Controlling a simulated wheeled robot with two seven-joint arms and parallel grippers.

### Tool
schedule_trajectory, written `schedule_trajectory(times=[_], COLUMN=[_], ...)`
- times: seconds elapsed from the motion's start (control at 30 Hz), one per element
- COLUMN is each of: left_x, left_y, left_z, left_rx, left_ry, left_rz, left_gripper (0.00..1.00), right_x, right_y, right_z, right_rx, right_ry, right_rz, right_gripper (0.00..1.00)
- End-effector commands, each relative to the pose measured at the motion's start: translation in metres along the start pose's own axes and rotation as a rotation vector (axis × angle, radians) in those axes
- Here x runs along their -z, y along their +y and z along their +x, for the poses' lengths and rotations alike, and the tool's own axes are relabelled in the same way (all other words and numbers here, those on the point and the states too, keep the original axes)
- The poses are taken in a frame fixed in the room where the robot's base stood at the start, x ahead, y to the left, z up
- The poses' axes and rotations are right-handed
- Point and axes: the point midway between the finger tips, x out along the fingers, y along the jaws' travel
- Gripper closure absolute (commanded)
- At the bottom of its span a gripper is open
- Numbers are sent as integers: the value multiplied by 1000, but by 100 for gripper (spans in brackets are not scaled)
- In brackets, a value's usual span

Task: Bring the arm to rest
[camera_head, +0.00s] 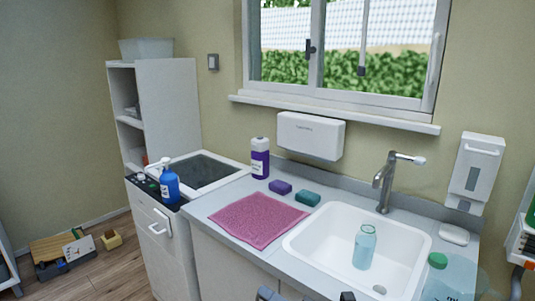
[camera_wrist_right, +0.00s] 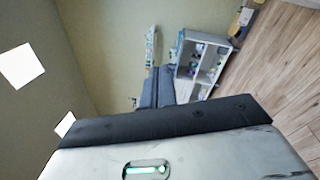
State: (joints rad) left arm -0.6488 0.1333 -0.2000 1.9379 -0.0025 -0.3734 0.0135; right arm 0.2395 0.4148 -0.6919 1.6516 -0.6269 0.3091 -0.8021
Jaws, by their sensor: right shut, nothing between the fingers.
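My right gripper (camera_head: 268,293) just enters at the bottom edge of the head view, low in front of the counter, and most of it is cut off. In the right wrist view the two grey-blue fingers (camera_wrist_right: 157,72) lie close together, shut, with nothing between them. They point away over the room, apart from any object. My left gripper is in neither view.
The counter holds a pink cloth (camera_head: 258,218), purple bottle (camera_head: 260,160), two sponges and a sink (camera_head: 310,243) with a clear bottle (camera_head: 364,248). A blue pump bottle (camera_head: 169,181) stands left. A green-capped bottle (camera_head: 438,262) is at the right front. Floor (camera_head: 115,268) shows lower left.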

Motion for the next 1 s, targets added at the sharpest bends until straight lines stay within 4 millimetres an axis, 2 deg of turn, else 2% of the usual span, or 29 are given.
schedule_trajectory(times=[0.03, 0.17, 0.3, 0.4, 0.5, 0.6, 0.67, 1.0], left_x=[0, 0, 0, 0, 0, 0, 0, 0], left_y=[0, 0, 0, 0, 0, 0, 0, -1], left_z=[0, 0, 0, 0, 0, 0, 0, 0], left_rx=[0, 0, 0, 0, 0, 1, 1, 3], left_ry=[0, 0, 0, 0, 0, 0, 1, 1], left_rz=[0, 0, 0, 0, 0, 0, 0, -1], left_gripper=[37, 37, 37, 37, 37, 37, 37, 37], right_x=[6, 17, 51, 78, 99, 112, 115, 116], right_y=[-15, -61, -110, -131, -141, -145, -146, -146], right_z=[-16, -71, -149, -197, -230, -248, -253, -254], right_rx=[40, 138, 221, 252, 266, 270, 270, 272], right_ry=[-110, -411, -758, -960, -1104, -1186, -1209, -1214], right_rz=[238, 816, 1372, 1639, 1808, 1897, 1920, 1925], right_gripper=[100, 100, 100, 100, 100, 100, 100, 100])
